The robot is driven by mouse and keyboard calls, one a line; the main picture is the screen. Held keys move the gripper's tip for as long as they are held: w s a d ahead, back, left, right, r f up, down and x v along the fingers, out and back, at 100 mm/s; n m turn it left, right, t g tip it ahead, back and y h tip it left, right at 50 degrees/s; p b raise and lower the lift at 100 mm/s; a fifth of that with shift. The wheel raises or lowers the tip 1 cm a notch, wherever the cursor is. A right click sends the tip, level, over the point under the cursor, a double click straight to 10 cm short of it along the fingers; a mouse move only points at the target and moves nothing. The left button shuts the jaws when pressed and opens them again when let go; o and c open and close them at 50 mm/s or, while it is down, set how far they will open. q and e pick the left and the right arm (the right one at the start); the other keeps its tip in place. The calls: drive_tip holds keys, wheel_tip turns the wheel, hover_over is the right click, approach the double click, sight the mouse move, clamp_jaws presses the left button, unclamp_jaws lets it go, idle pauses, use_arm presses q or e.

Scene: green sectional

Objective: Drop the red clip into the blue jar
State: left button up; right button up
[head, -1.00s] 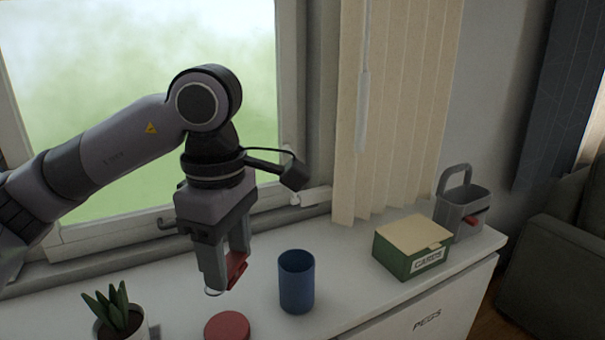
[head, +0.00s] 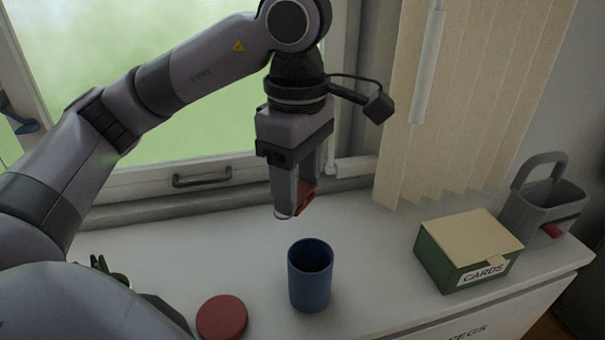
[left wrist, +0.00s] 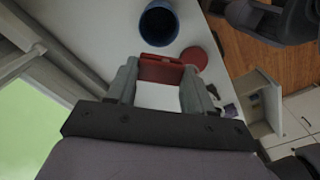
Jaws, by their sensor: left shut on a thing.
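The red clip (head: 305,196) is held between the fingertips of my left gripper (head: 293,208), which is shut on it. In the left wrist view the clip (left wrist: 161,69) spans the two fingers. The blue jar (head: 310,283) stands upright and open on the white cabinet top. My left gripper is above the jar's rim and slightly behind and left of it, apart from it. In the left wrist view the jar (left wrist: 159,24) is beyond the clip. My right gripper is not seen.
A round red lid (head: 222,317) lies left of the jar. A green cards box (head: 466,258) and a grey caddy (head: 546,205) stand to the right. A plant (head: 103,265) is partly hidden by my arm. The window and blinds (head: 470,100) rise behind.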

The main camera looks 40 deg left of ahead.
use_arm(q)
wheel_tip(320, 180, down, 5)
drive_tip(key=b, duration=0.3)
drive_tip(key=o, duration=1.1)
drive_tip(key=shift+c, duration=0.2)
drive_tip(key=shift+r, duration=0.1)
drive_tip(key=shift+r+p, duration=0.5)
drive_tip(key=shift+r, duration=3)
